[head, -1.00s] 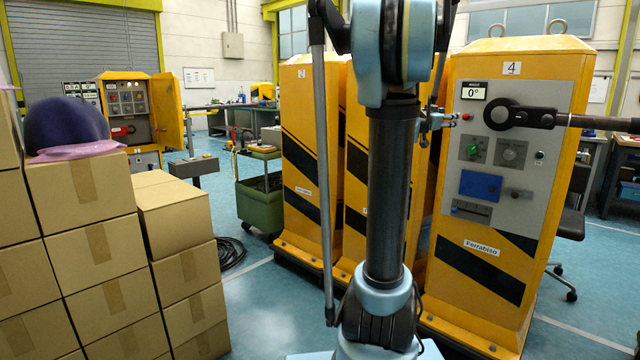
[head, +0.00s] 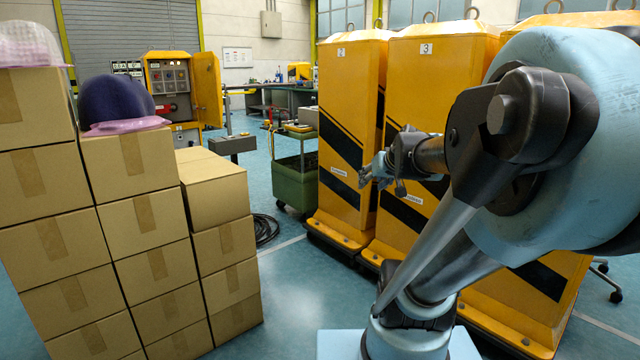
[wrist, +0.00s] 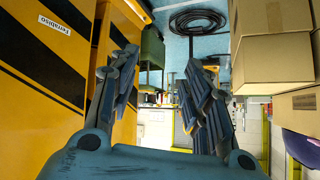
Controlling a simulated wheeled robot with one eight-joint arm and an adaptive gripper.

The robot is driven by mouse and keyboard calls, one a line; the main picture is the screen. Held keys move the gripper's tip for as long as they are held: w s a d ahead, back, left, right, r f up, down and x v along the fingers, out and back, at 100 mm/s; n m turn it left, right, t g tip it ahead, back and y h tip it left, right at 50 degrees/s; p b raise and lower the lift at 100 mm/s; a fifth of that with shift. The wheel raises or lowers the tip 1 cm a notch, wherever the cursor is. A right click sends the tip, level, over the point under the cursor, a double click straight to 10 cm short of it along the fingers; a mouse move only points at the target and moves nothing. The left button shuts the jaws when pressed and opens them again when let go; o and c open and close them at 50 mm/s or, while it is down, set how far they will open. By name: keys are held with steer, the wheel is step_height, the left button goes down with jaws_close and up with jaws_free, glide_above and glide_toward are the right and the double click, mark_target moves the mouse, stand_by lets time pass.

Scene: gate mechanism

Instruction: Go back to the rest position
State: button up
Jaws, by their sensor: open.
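My gripper (head: 376,172) is in the head view, in front of the yellow cabinets and pointing left. My arm reaches out to it from the right side of the picture. In the wrist view my gripper (wrist: 163,90) shows its two dark fingers spread apart, with nothing between them. The wrist picture looks upside down. The gripper is empty and apart from the boxes. Yellow cabinet 2 (head: 345,85) and yellow cabinet 3 (head: 425,75) stand behind it, with black slanted stripes. Part of another yellow cabinet is hidden behind my arm.
Stacked cardboard boxes (head: 140,225) fill the left, also seen in the wrist view (wrist: 270,60). A green cart (head: 294,180) and a coiled black hose (head: 265,230) stand behind. An open yellow control box (head: 175,90) is at the back. Blue floor between boxes and cabinets is clear.

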steer(key=s+d+f+g+h, duration=0.1)
steer(key=s+f+g, duration=0.2)
steer(key=s+f, duration=0.4)
steer(key=s+d+f+m+g+h, duration=0.1)
steer(key=s+f+g, duration=0.3)
steer(key=s+f, duration=0.4)
steer(key=s+h, duration=0.1)
steer(key=s, duration=0.5)
steer(key=shift+d+f, duration=0.15)
steer(key=shift+d, duration=0.25)
steer(key=shift+w, duration=0.1)
